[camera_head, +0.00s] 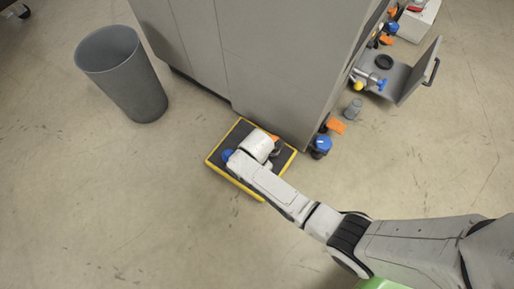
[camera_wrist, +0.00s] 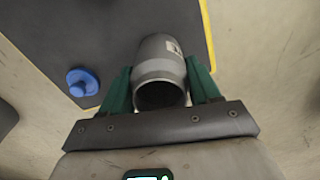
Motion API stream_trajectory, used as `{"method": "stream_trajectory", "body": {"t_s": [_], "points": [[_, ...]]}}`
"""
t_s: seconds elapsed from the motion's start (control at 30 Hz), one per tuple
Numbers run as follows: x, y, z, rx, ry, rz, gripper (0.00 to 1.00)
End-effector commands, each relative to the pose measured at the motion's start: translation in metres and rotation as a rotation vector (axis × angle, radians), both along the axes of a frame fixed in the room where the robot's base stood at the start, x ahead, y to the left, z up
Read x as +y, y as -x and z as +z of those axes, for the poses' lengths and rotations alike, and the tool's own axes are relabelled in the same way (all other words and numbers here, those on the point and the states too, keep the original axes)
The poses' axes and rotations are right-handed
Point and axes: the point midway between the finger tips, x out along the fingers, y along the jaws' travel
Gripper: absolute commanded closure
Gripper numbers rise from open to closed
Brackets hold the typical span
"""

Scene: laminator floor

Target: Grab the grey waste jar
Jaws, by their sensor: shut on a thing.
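A grey jar (camera_wrist: 160,68) with a small pale label and a dark open mouth is in the wrist view. My gripper (camera_wrist: 160,82) has its green fingers on either side of the jar, shut on it. The jar's mouth faces my palm. In the head view my arm's white end is over a black mat with a yellow edge (camera_head: 214,161), beside the cabinet. There, my fingers and the jar in them cannot be made out clearly.
A blue knobbed thing (camera_wrist: 82,82) lies on the mat left of the jar. A large grey bin (camera_head: 125,75) stands left of the grey cabinet (camera_head: 260,60). A small grey cup (camera_head: 353,108) and a blue-topped thing (camera_head: 321,145) are beside the cabinet.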

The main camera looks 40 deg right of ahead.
Motion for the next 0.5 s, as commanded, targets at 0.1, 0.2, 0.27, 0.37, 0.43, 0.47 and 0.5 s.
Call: {"method": "stream_trajectory", "body": {"t_s": [0.1, 0.2, 0.27, 0.37, 0.43, 0.47, 0.5], "points": [[0.0000, 0.0002, -0.0001, 0.000, 0.000, 0.000, 0.69], [0.0000, 0.0000, 0.0001, 0.000, 0.000, 0.000, 0.72], [0.0000, 0.0000, 0.0001, 0.000, 0.000, 0.000, 0.72], [0.0000, 0.0000, 0.0005, 0.000, 0.000, 0.000, 0.72], [0.0000, 0.0000, 0.0023, 0.000, 0.000, 0.000, 0.72], [0.0000, 0.0000, 0.0036, 0.000, 0.000, 0.000, 0.72], [0.0000, -0.0001, 0.0060, 0.000, 0.000, 0.000, 0.72]]}}
